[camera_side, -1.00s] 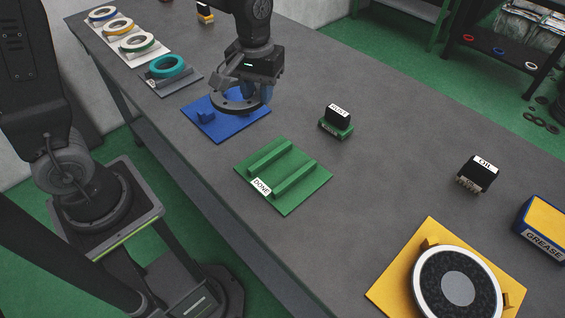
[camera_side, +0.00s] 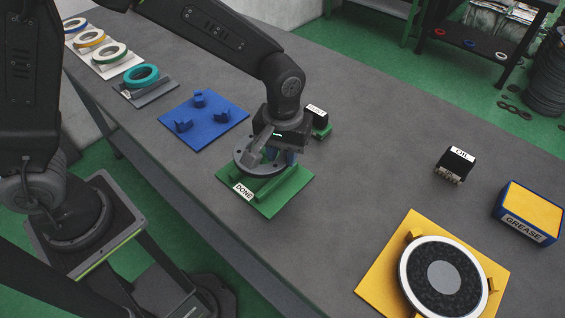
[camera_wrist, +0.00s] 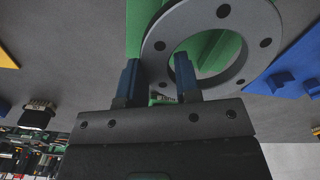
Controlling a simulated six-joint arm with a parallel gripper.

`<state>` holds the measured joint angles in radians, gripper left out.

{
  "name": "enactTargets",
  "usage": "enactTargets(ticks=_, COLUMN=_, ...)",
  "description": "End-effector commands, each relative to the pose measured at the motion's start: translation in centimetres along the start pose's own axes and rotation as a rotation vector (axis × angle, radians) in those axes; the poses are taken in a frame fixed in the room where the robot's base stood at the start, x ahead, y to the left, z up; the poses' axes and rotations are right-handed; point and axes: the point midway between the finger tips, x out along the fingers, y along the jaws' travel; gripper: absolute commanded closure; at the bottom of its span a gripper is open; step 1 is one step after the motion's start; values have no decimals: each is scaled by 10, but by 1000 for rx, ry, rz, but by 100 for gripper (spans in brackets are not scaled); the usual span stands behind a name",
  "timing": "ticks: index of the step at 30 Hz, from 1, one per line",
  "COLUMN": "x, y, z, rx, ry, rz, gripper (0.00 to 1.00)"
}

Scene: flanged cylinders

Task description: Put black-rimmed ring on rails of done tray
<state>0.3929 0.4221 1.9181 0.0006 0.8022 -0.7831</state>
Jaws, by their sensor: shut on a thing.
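My gripper (camera_side: 279,155) is shut on a dark grey ring (camera_side: 243,166) with several dark bolt holes. In the wrist view my gripper's blue fingers (camera_wrist: 157,70) meet the near side of the ring (camera_wrist: 158,40), which looks lighter grey there. The ring is over the green done tray (camera_side: 275,209), roughly level and covering much of its two rails. Green shows through the ring's hole in the wrist view. I cannot tell whether the ring touches the rails. The tray's DONE label (camera_side: 244,191) faces the front left.
A blue tray (camera_side: 215,123) with raised stubs stands empty at left. A yellow tray (camera_side: 385,270) holds a white-edged black disc (camera_side: 420,290). A teal ring (camera_side: 142,76) lies farther left.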

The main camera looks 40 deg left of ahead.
Motion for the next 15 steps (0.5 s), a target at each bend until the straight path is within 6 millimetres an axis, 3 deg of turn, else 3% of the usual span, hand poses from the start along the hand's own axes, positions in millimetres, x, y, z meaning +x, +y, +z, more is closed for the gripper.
enactTargets(ticks=9, x=36, y=0, z=0, rx=-1, ry=-1, rz=0, gripper=100)
enactTargets(ticks=15, x=38, y=0, z=0, rx=0, ry=1, rz=1, gripper=100)
